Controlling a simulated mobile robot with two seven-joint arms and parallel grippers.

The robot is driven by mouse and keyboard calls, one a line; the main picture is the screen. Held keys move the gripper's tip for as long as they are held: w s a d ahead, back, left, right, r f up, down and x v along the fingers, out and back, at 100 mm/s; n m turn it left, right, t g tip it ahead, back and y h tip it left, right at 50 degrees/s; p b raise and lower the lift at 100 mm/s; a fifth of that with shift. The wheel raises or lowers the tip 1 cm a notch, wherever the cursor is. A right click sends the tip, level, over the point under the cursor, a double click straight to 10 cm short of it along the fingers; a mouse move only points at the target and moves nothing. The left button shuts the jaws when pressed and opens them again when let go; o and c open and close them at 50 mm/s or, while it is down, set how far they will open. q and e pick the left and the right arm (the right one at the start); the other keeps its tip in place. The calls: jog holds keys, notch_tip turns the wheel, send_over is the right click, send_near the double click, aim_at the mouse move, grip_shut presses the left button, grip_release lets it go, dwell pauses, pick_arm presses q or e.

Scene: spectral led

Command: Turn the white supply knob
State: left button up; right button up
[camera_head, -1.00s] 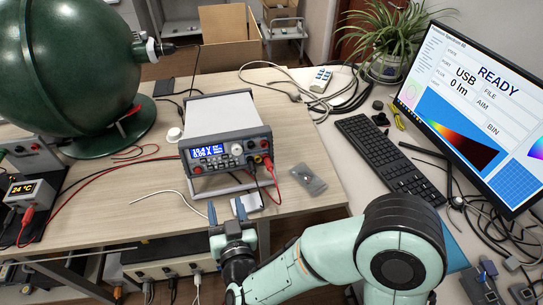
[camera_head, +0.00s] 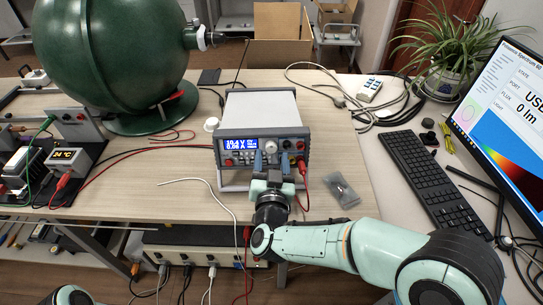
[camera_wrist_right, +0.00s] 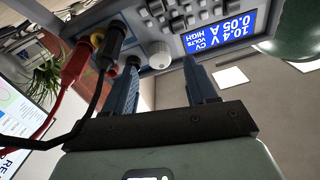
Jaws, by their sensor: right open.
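The power supply (camera_head: 262,105) is a grey box with a lit blue display, standing on the wooden table. Its white knob (camera_head: 270,144) is on the front panel, right of the display; in the right wrist view the knob (camera_wrist_right: 160,55) shows beyond and between the fingertips. My right gripper (camera_head: 272,162) is open in front of the panel, its two blue fingers pointing at it. In the right wrist view the fingers of the gripper (camera_wrist_right: 160,72) are apart with nothing between them. The fingertips appear short of the knob; contact cannot be told. My left gripper is out of view.
Red and black leads (camera_wrist_right: 62,105) plug into the panel beside the right gripper's fingers. A small clear bag (camera_head: 341,190) lies right of the supply. A large green sphere (camera_head: 110,50) stands at left; a keyboard (camera_head: 435,178) and monitor (camera_head: 505,110) are at right.

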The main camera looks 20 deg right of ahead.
jog(key=shift+x, duration=1)
jog(key=c, duration=1.1)
jog(key=shift+o, duration=0.2)
jog(key=shift+m, duration=0.4)
